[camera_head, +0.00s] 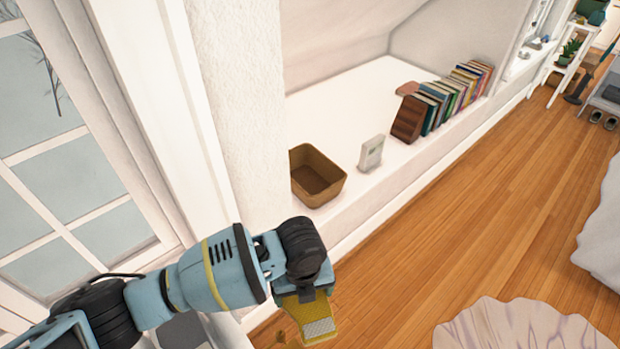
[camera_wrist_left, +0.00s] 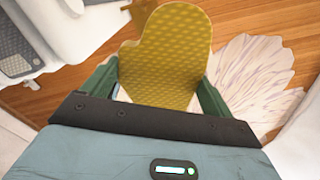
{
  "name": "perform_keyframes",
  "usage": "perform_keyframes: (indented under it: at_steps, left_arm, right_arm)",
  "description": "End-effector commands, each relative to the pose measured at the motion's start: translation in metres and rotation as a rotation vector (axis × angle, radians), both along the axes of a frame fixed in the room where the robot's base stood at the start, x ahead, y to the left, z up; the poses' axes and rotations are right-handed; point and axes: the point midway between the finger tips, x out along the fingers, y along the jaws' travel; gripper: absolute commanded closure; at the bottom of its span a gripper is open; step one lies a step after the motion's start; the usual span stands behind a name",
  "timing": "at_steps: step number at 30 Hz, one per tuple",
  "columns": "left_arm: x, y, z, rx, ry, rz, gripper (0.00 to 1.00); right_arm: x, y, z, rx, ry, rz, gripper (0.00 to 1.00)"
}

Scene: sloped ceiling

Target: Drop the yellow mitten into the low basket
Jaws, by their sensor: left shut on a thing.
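The yellow mitten (camera_wrist_left: 168,55) is held between the green fingers of my left gripper (camera_wrist_left: 160,90) in the left wrist view. In the head view the mitten (camera_head: 317,322) hangs below my left gripper (camera_head: 306,296), over the wooden floor; its cuff looks pale grey. The low basket (camera_head: 318,178) is brown and open-topped. It stands on the white ledge at the left end, above and beyond my left gripper in the picture. The gripper and mitten are apart from it. The basket looks empty, though part of its inside is hidden. My right gripper is not in view.
On the ledge (camera_head: 352,103), a small white box-like object (camera_head: 371,153) stands right of the basket, then a leaning row of books (camera_head: 450,97). A white wall post (camera_head: 240,100) rises left of the basket. A pale rug (camera_head: 525,328) lies on the floor (camera_head: 480,200).

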Motion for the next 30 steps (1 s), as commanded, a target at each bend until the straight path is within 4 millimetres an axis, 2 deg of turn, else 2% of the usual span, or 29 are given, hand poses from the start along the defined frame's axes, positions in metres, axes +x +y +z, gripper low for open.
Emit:
perform_keyframes:
  at_steps: [16, 30]
  left_arm:
    - [-0.021, 0.082, 0.020, 0.011, 0.027, 1.111, 0.36]
    - [-0.047, 0.147, 0.047, 0.026, 0.029, 2.055, 0.36]
  right_arm:
    - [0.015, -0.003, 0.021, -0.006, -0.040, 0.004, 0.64]
    - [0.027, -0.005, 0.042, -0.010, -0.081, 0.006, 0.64]
